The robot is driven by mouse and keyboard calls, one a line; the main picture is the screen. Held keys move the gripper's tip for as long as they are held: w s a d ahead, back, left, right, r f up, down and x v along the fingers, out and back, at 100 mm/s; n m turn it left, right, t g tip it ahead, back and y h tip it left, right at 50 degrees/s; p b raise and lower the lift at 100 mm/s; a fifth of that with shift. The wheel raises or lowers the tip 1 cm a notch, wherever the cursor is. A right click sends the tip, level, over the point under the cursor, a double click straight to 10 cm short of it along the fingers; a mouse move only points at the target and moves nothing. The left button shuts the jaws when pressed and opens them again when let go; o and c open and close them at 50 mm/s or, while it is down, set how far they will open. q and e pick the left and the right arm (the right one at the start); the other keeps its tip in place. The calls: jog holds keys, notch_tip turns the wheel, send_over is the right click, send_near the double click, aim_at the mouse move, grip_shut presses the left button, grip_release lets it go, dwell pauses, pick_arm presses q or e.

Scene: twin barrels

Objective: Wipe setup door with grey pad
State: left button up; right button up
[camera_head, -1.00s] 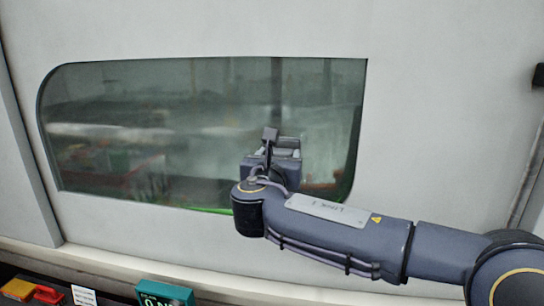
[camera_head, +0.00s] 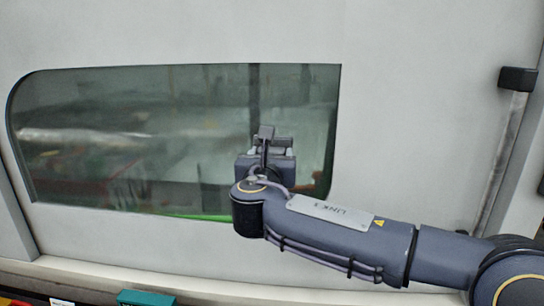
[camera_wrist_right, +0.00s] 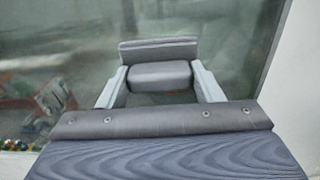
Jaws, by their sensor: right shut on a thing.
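The setup door (camera_head: 420,110) is a large pale panel with a dark, rounded glass window (camera_head: 170,130) that fills much of the head view. My right gripper (camera_head: 265,155) is in front of the lower right part of the window. In the right wrist view, its two pale fingers (camera_wrist_right: 162,82) are shut on the grey pad (camera_wrist_right: 158,48), which faces the glass. I cannot tell whether the pad touches the glass. My left gripper is not in view.
A dark bracket with a metal bar (camera_head: 517,80) stands at the right of the door. A teal box (camera_head: 147,298) and other coloured items sit at the bottom left, below the door's lower ledge. The door surface above the window is clear.

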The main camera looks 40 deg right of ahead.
jog(key=shift+w+a, duration=1.05)
jog(key=shift+w, duration=0.15)
jog(key=shift+w+a+p, duration=0.4)
jog(key=shift+w+a, duration=0.75)
jog(key=shift+w, duration=0.25)
jog(key=shift+w+a+p, duration=0.45)
jog(key=shift+w+a, duration=0.8)
jog(key=shift+w, duration=0.2)
jog(key=shift+w+a+p, duration=0.6)
jog(key=shift+w+a, duration=0.5)
jog(key=shift+w, duration=0.25)
jog(key=shift+r+p, duration=0.75)
jog(key=shift+r, duration=0.05)
jog(key=shift+s+d+f, duration=0.1)
jog(key=shift+s+d, duration=0.3)
jog(key=shift+s, duration=0.1)
jog(key=shift+s+d+b, duration=0.45)
jog(key=shift+s+d, duration=0.75)
jog(key=shift+s, duration=0.1)
jog(key=shift+s+d+b, duration=0.25)
jog(key=shift+s+d, duration=1.35)
jog(key=shift+s, duration=0.3)
jog(key=shift+s+d+b, duration=0.25)
jog(key=shift+s+d, duration=1.3)
jog(key=shift+s, duration=0.3)
